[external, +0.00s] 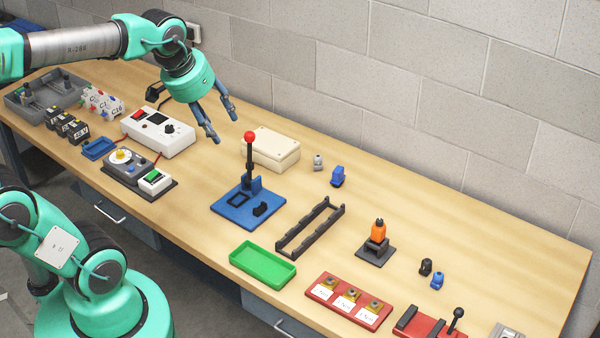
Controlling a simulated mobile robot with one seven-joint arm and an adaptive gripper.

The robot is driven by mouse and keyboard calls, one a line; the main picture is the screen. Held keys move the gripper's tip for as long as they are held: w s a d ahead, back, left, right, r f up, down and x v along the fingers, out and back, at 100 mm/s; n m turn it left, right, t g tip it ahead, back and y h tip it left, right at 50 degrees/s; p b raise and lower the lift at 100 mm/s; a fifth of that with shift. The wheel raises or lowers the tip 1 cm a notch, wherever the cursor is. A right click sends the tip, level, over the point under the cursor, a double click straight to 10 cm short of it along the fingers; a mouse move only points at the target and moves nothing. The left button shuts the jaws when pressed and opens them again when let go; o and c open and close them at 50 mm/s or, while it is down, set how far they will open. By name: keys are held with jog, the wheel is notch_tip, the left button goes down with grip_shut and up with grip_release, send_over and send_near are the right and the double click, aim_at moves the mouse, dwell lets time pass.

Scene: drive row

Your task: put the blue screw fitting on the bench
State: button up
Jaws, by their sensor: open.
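Two small blue pieces stand on the wooden bench (480,235). One blue piece (338,177) is near the wall, right of a cream box. The other blue piece (437,281) is at the right, beside a small black piece (426,267). I cannot tell which is the blue screw fitting; both are too small to make out well. My gripper (224,129) is open and empty, pointing down above the bench, left of the cream box and apart from both blue pieces.
A blue lever press (232,211) with a red knob stands upright below and right of my gripper. The cream box (277,142), a black rack (290,245), a green tray (250,271) and an orange piece on a stand (378,232) are nearby. The right rear bench is clear.

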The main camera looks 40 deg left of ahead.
jog(key=w+d+g+p, duration=0.2)
jog(key=w+d+p, duration=0.1)
jog(key=w+d, duration=0.9)
jog(key=n+g+p, duration=0.1)
jog(key=g+p, duration=0.2)
jog(key=p, duration=0.3)
send_over(439, 274)
notch_tip(439, 274, down, 32)
jog(key=shift+d+f+y, duration=0.1)
jog(key=shift+y, duration=0.2)
jog(key=shift+f, duration=0.15)
jog(key=shift+w+f+p, duration=0.1)
jog(key=shift+f+p, duration=0.3)
jog(key=shift+f, duration=3.75)
jog(key=shift+f, duration=0.15)
